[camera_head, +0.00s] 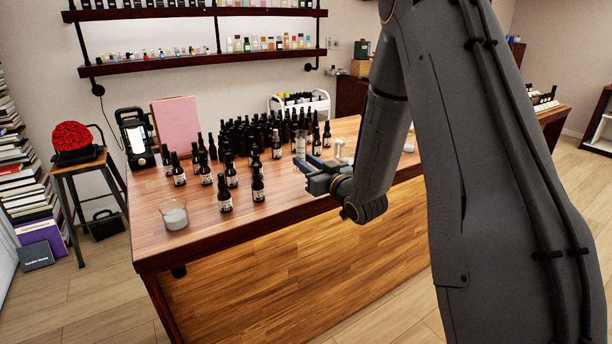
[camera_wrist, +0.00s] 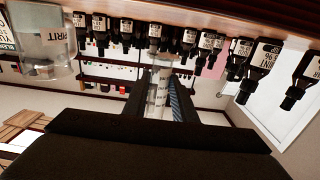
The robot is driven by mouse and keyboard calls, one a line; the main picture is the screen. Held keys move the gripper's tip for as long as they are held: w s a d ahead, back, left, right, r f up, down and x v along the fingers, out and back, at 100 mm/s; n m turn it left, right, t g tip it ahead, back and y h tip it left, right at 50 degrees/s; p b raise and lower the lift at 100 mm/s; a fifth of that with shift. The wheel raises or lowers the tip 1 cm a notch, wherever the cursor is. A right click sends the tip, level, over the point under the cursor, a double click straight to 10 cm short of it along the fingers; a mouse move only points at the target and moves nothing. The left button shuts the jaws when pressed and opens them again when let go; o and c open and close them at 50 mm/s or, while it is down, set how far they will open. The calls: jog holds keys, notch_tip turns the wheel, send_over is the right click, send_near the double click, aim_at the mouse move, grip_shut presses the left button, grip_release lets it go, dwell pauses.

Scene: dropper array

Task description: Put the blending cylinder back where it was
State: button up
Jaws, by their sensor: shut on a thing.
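My gripper (camera_head: 304,172) is over the wooden counter, at the right of the dark bottles. Its fingers are shut on a clear, slim cylinder, which I take as the blending cylinder (camera_wrist: 158,88). In the wrist view, which is upside down, the cylinder stands between the two fingers with pale markings on its side. In the head view the cylinder (camera_head: 300,144) shows faintly above the fingers and looks upright. Whether its base touches the counter is hidden.
Several dark labelled bottles (camera_head: 257,184) crowd the counter (camera_head: 290,205) left of and behind my gripper. A glass beaker (camera_head: 174,215) stands at the front left corner. A clear jar labelled SPIRIT (camera_wrist: 48,42) is close by. A pink board (camera_head: 176,126) and a white rack (camera_head: 300,108) stand behind.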

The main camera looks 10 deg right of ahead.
jog(key=shift+f+p, duration=0.5)
jog(key=shift+f, duration=1.8)
jog(key=shift+f, duration=0.15)
jog(key=o, duration=1.1)
